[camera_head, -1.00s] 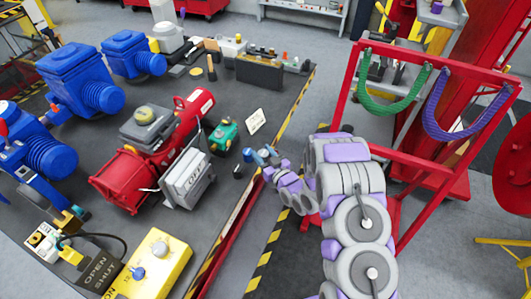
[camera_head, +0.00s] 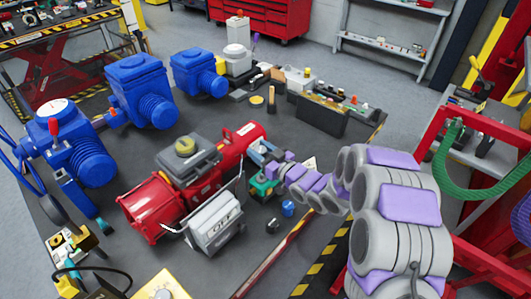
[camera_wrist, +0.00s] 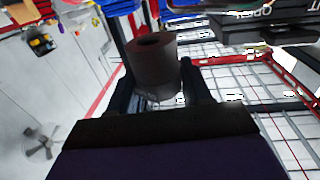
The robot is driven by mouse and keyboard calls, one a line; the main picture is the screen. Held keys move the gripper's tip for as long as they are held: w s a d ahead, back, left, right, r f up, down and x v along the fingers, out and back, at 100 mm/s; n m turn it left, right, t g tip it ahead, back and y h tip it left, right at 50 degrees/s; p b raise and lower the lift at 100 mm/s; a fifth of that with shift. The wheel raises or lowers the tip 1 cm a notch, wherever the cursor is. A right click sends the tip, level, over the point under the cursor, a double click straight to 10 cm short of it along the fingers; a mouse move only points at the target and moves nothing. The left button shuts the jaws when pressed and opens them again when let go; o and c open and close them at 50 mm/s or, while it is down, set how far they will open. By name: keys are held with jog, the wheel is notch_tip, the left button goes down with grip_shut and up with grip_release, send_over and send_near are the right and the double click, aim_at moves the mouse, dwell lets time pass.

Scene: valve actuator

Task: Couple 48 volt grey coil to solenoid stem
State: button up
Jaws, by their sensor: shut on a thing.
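The held coil (camera_wrist: 152,62) is a dark cylinder with a round hole in its top, clamped between the two black fingers of my gripper (camera_wrist: 160,92) in the wrist view. It looks dark brown-grey there; any voltage marking cannot be read. In the head view my gripper (camera_head: 262,154) is over the bench, just above and behind the small green valve body (camera_head: 264,187), beside the red actuator. The coil is too small and covered to make out there. The solenoid stem cannot be made out; my gripper and arm cover much of the green body's top.
A blue cylinder (camera_head: 288,207) and a small black cylinder (camera_head: 272,226) stand on the bench nearby. The red actuator (camera_head: 150,205) and its grey box (camera_head: 214,222) are close on the left. Blue actuators (camera_head: 142,92) stand farther back. A red frame (camera_head: 490,150) is at right.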

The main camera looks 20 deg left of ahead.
jog(key=shift+d, duration=0.1)
jog(key=shift+f+b, duration=0.65)
jog(key=shift+f, duration=2.25)
jog(key=shift+d+p, duration=0.1)
jog(key=shift+p, duration=0.4)
jog(key=shift+f+b, duration=0.3)
jog(key=shift+f, duration=1.4)
jog(key=o, duration=1.2)
jog(key=p+v, duration=0.1)
jog(key=v, duration=1.6)
jog(key=shift+s+p, duration=0.15)
jog(key=shift+p, duration=0.25)
